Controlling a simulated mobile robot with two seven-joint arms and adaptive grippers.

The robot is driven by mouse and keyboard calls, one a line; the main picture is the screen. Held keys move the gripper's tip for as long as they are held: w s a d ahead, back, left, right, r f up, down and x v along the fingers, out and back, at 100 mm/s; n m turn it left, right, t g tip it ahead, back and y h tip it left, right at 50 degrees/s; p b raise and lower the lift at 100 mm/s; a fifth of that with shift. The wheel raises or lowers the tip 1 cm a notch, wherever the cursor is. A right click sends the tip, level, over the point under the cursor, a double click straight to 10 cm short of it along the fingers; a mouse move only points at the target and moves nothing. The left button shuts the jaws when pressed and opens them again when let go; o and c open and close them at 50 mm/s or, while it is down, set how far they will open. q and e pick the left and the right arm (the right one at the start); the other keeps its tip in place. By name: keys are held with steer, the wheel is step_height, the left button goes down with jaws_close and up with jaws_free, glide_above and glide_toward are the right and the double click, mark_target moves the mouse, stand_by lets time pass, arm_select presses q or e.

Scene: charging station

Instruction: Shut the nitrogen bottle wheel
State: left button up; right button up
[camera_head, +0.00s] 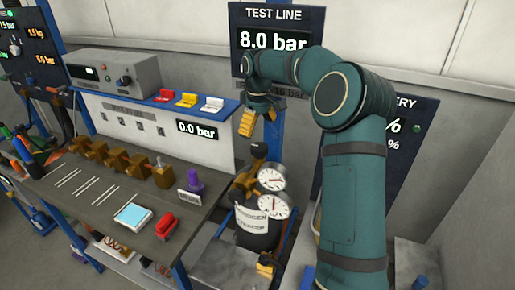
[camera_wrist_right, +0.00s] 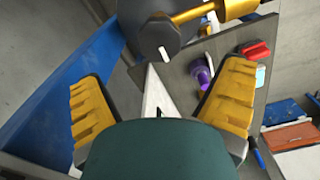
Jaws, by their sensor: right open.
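The nitrogen bottle (camera_head: 258,232) stands upright beside the workbench, with a white label and a brass regulator (camera_head: 246,181) carrying two round gauges (camera_head: 271,179). The dark wheel (camera_head: 259,150) is at its top, above the gauges. In the right wrist view the dark, faceted wheel (camera_wrist_right: 150,34) sits beyond the fingertips, next to brass fittings (camera_wrist_right: 204,13). My right gripper (camera_head: 259,120) is open and empty, above the wheel and apart from it. Its two yellow fingers spread wide in the wrist view (camera_wrist_right: 163,82). My left gripper does not show.
The workbench (camera_head: 90,203) holds several brass fittings, a purple item (camera_head: 194,182), a red item (camera_head: 166,226) and a light-blue pad (camera_head: 133,216). A test line screen (camera_head: 262,40) reads 8.0 bar behind my right arm. A blue post (camera_wrist_right: 48,112) stands left in the wrist view.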

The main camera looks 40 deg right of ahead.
mark_target(258, 146)
step_height(258, 146, down, 7)
steer(key=shift+f+b, duration=0.1)
steer(key=shift+b, duration=0.25)
steer(key=shift+c, duration=0.2)
steer(key=c, duration=1.2)
